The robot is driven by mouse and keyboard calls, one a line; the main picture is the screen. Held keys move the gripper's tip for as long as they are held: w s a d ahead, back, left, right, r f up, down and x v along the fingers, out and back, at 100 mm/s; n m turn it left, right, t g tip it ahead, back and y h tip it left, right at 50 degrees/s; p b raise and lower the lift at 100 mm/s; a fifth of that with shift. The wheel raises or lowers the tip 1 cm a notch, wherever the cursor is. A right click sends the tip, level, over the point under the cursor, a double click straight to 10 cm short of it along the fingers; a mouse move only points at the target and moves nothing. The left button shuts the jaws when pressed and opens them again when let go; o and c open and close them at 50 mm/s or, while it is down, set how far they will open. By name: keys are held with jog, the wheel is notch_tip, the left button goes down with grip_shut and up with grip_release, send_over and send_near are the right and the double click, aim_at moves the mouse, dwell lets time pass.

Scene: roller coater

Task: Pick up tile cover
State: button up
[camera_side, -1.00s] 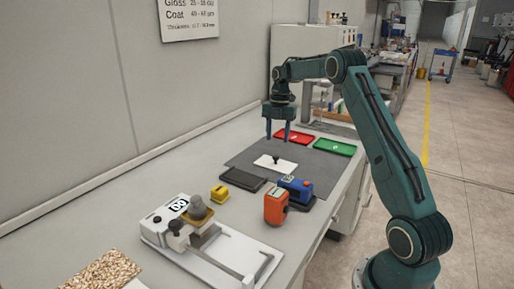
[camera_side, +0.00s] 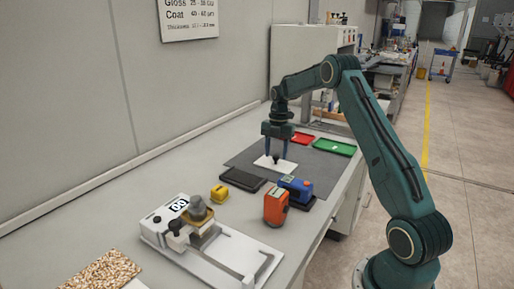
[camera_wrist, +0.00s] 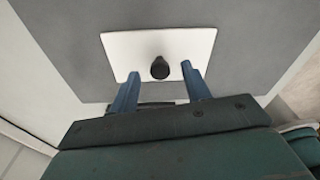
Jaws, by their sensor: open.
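The tile cover is a white rectangular plate (camera_side: 288,166) with a black knob (camera_side: 276,158) standing up from its middle. It lies on a dark grey mat (camera_side: 318,168) on the bench. My gripper (camera_side: 276,156) is open and points down, low over the cover, with its two blue fingers on either side of the knob in the side view. In the wrist view the plate (camera_wrist: 128,48) lies ahead, and the knob (camera_wrist: 160,68) shows between and slightly beyond the fingertips of my gripper (camera_wrist: 160,68). The fingers look apart from the knob.
A black pad (camera_side: 242,180), a blue device (camera_side: 297,187), an orange device (camera_side: 276,207) and a yellow block (camera_side: 219,193) stand nearer the camera. A white coater (camera_side: 215,245) stands at the front.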

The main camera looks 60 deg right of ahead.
jog(key=shift+a+f, duration=0.1)
jog(key=shift+f, duration=0.45)
grip_shut()
